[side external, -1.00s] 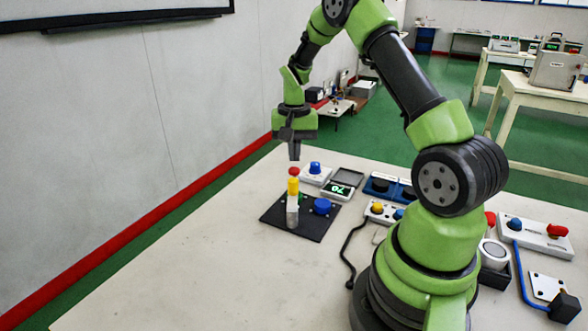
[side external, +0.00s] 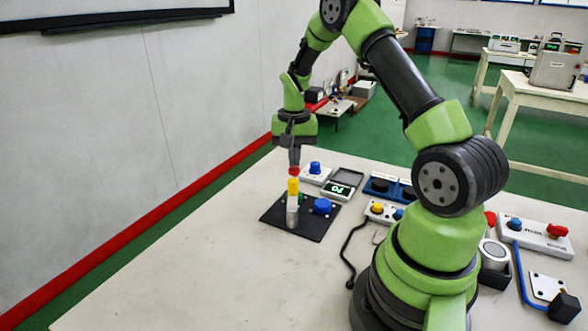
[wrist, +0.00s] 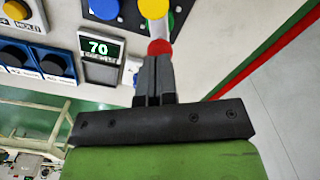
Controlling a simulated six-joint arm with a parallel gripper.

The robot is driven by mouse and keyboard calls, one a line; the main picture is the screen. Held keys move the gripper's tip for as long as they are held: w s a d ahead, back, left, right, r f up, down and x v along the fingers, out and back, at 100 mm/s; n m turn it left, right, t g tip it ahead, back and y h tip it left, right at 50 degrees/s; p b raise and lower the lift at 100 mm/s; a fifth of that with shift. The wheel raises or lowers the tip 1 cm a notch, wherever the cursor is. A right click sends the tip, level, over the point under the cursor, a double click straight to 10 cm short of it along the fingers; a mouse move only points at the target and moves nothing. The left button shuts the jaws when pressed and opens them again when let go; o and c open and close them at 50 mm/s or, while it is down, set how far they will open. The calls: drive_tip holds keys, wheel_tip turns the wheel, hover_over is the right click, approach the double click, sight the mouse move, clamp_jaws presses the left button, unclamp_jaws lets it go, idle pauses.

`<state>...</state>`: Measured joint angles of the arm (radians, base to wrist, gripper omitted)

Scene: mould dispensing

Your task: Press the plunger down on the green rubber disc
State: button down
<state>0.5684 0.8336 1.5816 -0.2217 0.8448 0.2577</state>
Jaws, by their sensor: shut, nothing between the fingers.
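The plunger stands upright on a black mat (side external: 270,217), with a red cap (side external: 293,171) on top, a yellow part (side external: 293,186) below it and a silver cylinder (side external: 292,217) at the bottom. My gripper (side external: 294,166) is shut and empty, pointing down with its fingertips at the red cap, seemingly touching it. In the wrist view the fingertips (wrist: 156,60) meet the red cap (wrist: 159,47), with the yellow part (wrist: 153,8) beyond. A small bit of green (side external: 302,197) shows beside the plunger; I cannot tell whether it is the rubber disc.
A blue round knob (side external: 322,205) sits on the mat right of the plunger. A display reading 70 (wrist: 100,47) and a white box with a blue button (side external: 315,169) stand behind. The table's left front is clear.

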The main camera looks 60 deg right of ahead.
drive_tip(key=shift+f, duration=1)
drive_tip(key=shift+r, duration=0.1)
wheel_tip(320, 180, up, 12)
idle(1.1)
drive_tip(key=shift+r, duration=0.1)
drive_tip(key=s+a+r+n+t, duration=0.2)
drive_tip(key=a+r, duration=0.5)
drive_tip(key=a, duration=0.1)
drive_tip(key=s+a+r+n+t+y, duration=0.2)
drive_tip(key=s+a+n+t, duration=0.3)
drive_tip(key=s+a, duration=0.9)
drive_tip(key=shift+r+n, duration=0.5)
drive_tip(key=shift+r, duration=0.15)
